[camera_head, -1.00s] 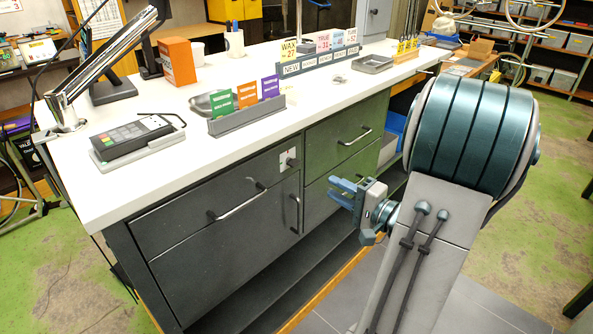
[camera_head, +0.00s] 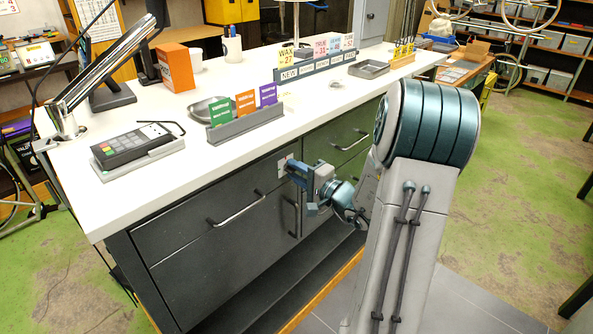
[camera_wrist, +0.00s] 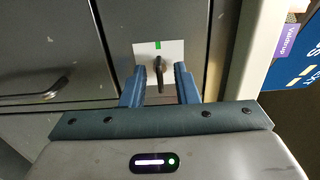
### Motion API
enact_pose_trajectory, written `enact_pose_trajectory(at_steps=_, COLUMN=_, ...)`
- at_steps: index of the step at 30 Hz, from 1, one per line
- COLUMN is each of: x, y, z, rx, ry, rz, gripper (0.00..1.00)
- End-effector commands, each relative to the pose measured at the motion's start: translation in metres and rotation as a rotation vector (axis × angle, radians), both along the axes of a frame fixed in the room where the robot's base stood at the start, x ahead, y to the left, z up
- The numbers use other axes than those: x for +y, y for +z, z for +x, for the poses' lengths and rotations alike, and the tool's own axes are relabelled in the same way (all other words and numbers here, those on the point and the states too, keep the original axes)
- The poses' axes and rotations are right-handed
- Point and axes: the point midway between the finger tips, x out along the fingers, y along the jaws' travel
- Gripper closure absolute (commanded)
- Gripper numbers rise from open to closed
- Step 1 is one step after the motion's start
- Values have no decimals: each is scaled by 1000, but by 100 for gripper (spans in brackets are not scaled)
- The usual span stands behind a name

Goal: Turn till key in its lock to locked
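The till key (camera_wrist: 160,72) is a dark key standing in its lock on a pale square plate (camera_wrist: 174,50). The plate has a green mark above the key, and the key's bow looks roughly upright in the wrist view. In the head view the plate (camera_head: 283,161) shows only in part at the top right of the drawer front, behind my gripper. My gripper (camera_wrist: 159,78) is open in the wrist view, with one blue finger on each side of the key and a gap to both. In the head view my gripper (camera_head: 300,178) is at the plate.
The dark till drawer front (camera_head: 185,215) has a bar handle (camera_head: 237,208). The white counter top (camera_head: 205,140) overhangs it, bearing a card terminal (camera_head: 130,145) and a card holder (camera_head: 245,124). Further drawers (camera_head: 345,130) lie to the right. Open floor is at the right.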

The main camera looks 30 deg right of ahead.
Motion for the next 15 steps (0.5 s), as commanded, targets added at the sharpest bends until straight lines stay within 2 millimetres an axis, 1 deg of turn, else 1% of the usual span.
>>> enact_pose_trajectory(at_steps=7, x=0, y=0, z=1, rx=0, ry=0, rz=0, gripper=73)
enact_pose_trajectory(at_steps=8, x=0, y=0, z=1, rx=0, ry=0, rz=0, gripper=76)
enact_pose_trajectory(at_steps=9, x=0, y=0, z=1, rx=0, ry=0, rz=0, gripper=87)
enact_pose_trajectory(at_steps=10, x=0, y=0, z=1, rx=0, ry=0, rz=0, gripper=95)
enact_pose_trajectory(at_steps=11, x=0, y=0, z=1, rx=0, ry=0, rz=0, gripper=100)
enact_pose_trajectory(at_steps=15, x=0, y=0, z=1, rx=1, ry=0, rz=1, gripper=100)
